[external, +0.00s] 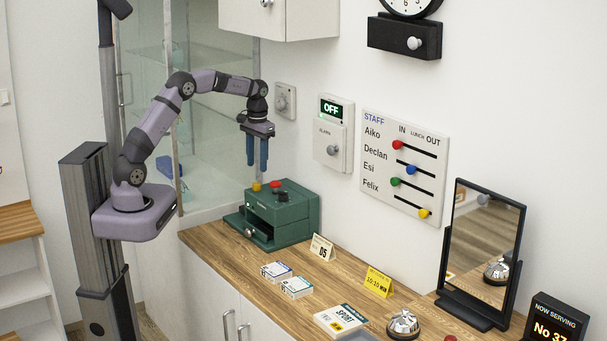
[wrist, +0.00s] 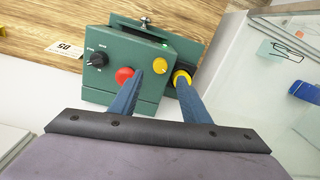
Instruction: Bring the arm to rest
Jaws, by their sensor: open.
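My gripper (external: 257,168) hangs from my bent purple arm (external: 157,122) with its two blue fingers pointing down. It is open, with a gap between the fingers and nothing between them. It is in the air above the green box (external: 296,222) at the back left of the counter, apart from it. In the wrist view the fingertips (wrist: 159,78) appear over the green box (wrist: 148,93), which carries a red button (wrist: 124,74), a black dial (wrist: 97,60) and yellow knobs (wrist: 131,46).
The wooden counter (external: 215,240) holds cards, a bell (external: 403,324) and a mirror (external: 481,236). On the wall are an alarm panel (external: 334,133) reading OFF and a staff board (external: 404,165) with sliders. A glass cabinet (external: 205,140) stands behind my arm, a white cupboard (external: 275,22) above.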

